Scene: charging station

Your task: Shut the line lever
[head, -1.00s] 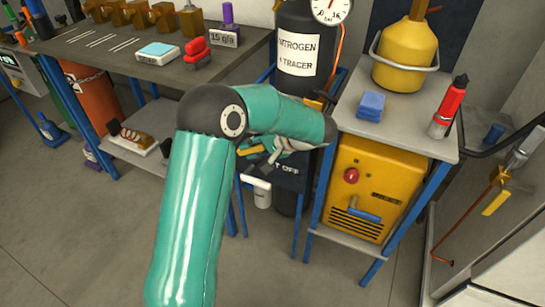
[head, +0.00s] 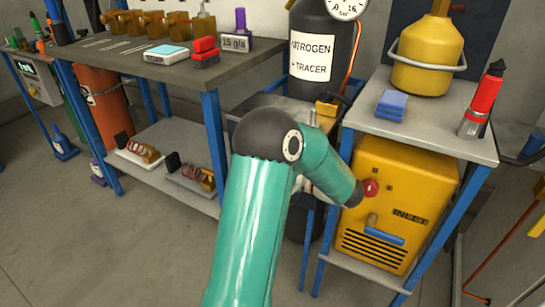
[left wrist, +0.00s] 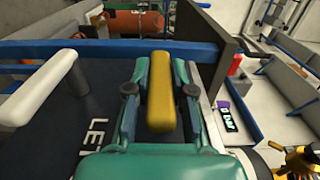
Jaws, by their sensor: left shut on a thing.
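The yellow lever (left wrist: 160,103) shows in the left wrist view between the two teal fingers of my left gripper (left wrist: 160,72). The gripper is shut on it, and the lever lies lengthwise along the fingers. A dark panel (left wrist: 70,105) with partly hidden white lettering is beside and below the gripper. In the head view my teal forearm hides the lever, most of the panel and the gripper. My right gripper is in neither view.
A white-ended handle (left wrist: 50,88) stands left of the gripper. A dark upright plate (left wrist: 205,45) is close beyond the fingers. In the head view, a yellow machine (head: 395,205) under a small table (head: 430,130) stands right of my arm, and a nitrogen cylinder (head: 310,85) stands behind.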

